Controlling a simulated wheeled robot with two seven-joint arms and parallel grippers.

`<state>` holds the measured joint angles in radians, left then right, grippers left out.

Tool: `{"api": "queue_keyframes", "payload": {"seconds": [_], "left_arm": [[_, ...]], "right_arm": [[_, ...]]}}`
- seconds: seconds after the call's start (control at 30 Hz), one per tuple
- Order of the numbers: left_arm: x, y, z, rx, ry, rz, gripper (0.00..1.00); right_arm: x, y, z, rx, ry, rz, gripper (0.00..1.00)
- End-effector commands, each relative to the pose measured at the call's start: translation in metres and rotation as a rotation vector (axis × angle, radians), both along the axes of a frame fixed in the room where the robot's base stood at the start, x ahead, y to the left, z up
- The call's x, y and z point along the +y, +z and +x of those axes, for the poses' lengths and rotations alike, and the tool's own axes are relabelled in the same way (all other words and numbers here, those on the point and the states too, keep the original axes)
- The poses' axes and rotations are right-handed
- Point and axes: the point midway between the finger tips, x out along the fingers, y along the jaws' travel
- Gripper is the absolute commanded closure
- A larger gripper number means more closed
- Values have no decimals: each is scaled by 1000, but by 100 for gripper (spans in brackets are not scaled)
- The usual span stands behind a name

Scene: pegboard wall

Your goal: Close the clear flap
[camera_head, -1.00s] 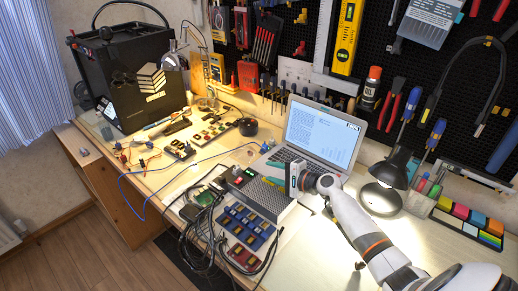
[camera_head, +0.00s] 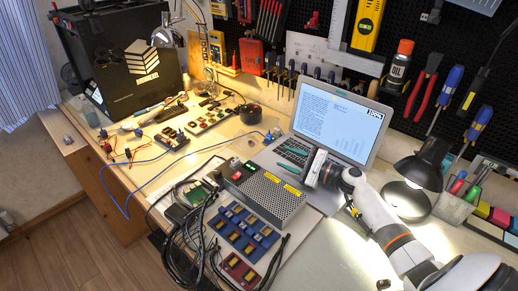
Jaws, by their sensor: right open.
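I cannot make out the clear flap for certain in the head view. A perforated grey metal box (camera_head: 282,203), with yellow labels and a small lit green display at its far left end, lies on the bench. Any clear part on it is too small or too transparent to tell. My right gripper (camera_head: 293,158) is open, its two teal fingertips apart and pointing left. In the picture it is just above the far side of the box, in front of the laptop keyboard. I see nothing between the fingers. My left gripper is not in view.
An open laptop (camera_head: 338,125) stands behind my right gripper. A black desk lamp (camera_head: 422,170) is at the right. Blue switch-like modules (camera_head: 245,230) and loose black cables (camera_head: 180,235) lie in front of the box. A black cabinet-like machine (camera_head: 130,65) stands at the back left.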

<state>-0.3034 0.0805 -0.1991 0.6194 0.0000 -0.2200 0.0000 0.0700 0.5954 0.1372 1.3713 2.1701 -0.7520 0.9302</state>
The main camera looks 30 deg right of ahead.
Motion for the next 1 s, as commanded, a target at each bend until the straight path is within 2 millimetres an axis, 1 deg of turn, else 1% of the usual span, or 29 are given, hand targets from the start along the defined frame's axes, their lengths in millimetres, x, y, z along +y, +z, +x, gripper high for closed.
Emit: {"api": "queue_keyframes", "payload": {"seconds": [0.07, 0.3, 0.5, 0.7, 0.97, 1.0], "left_arm": [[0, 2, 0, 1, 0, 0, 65], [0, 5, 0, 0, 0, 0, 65], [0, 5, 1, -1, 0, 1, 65], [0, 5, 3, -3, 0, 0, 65], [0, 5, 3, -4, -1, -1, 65], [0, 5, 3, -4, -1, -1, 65]], "right_arm": [[8, 3, 13, -3, 1, 1, 60], [32, 3, 56, -3, 1, 1, 60], [47, 1, 81, -1, -1, -1, 60], [54, 1, 91, -1, 0, -2, 60], [54, 1, 92, -1, 0, -2, 60], [54, 1, 92, -1, 0, -2, 66]]}}
